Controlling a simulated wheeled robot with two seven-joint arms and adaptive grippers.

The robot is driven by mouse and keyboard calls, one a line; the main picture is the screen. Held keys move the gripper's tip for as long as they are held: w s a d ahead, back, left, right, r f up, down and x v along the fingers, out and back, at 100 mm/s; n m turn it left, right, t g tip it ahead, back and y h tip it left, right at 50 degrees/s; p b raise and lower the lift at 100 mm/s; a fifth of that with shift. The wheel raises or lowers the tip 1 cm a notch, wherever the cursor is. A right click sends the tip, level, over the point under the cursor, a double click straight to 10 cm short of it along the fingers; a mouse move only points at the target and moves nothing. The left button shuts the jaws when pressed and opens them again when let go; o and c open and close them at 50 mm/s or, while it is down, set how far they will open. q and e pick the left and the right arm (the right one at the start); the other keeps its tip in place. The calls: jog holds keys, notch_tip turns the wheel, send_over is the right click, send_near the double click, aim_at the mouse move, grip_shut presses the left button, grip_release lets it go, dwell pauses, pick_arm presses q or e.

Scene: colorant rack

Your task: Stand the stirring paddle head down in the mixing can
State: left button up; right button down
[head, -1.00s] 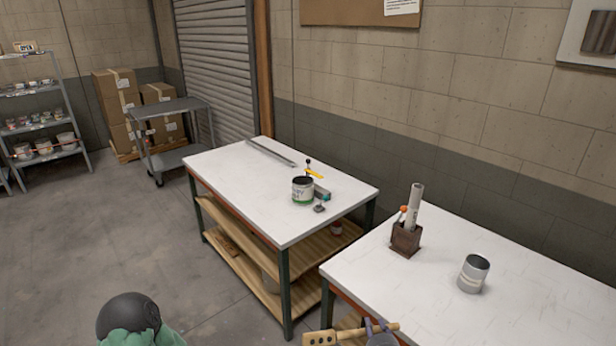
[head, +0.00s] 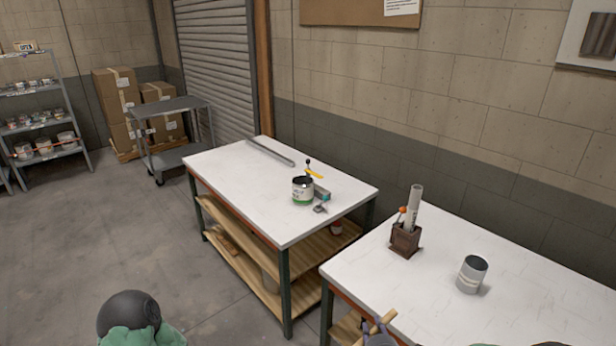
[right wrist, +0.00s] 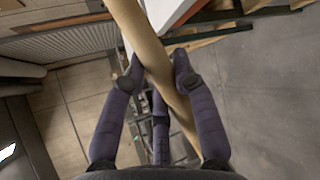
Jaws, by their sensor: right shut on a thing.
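My right gripper (head: 378,339) is at the bottom edge of the head view, by the near edge of the right table. It is shut on the wooden stirring paddle (head: 386,321). In the right wrist view the paddle's pale shaft (right wrist: 150,45) runs slantwise between the dark fingers (right wrist: 157,68). The paddle slopes, its upper end to the right; its head is out of view. An open grey can (head: 472,275), which looks like the mixing can, stands upright on the right table, apart from the gripper. My left gripper is not in view.
A brown holder (head: 405,240) with a grey tube stands on the right table (head: 350,262), left of the grey can. The left table (head: 235,180) carries a labelled can (head: 302,191) with a green band and small tools. The right table's front is clear.

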jog(key=n, duration=0.2)
jog(key=shift+n, duration=0.3)
jog(key=m+b, duration=0.1)
jog(key=m, duration=0.3)
jog(key=shift+f, duration=0.1)
jog(key=m+b, duration=0.1)
jog(key=m, duration=0.4)
jog(key=shift+b, duration=0.3)
